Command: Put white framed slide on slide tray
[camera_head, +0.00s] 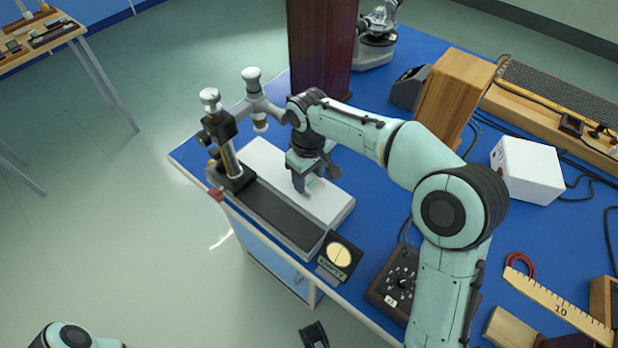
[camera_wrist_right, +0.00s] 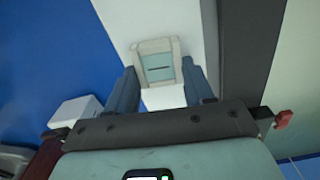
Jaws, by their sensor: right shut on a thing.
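The white framed slide (camera_wrist_right: 147,47), a pale square frame with a bluish window, shows in the wrist view at the fingertips of my right gripper (camera_wrist_right: 160,84). The gripper is shut on it. In the head view my right gripper (camera_head: 307,187) points down over a long white slab (camera_head: 333,208), which may be the slide tray. The slab also shows behind the slide in the wrist view (camera_wrist_right: 185,20). I cannot tell whether the slide touches it. A dark part (camera_head: 314,335) at the bottom edge may be my left gripper; its fingers are not clear.
A microscope-like stand (camera_head: 232,165) and a dark strip (camera_head: 270,215) lie left of the slab. A dark red column (camera_head: 322,45) stands behind. A dial box (camera_head: 340,256) is in front, a wooden block (camera_head: 453,90) and a white box (camera_head: 527,170) to the right.

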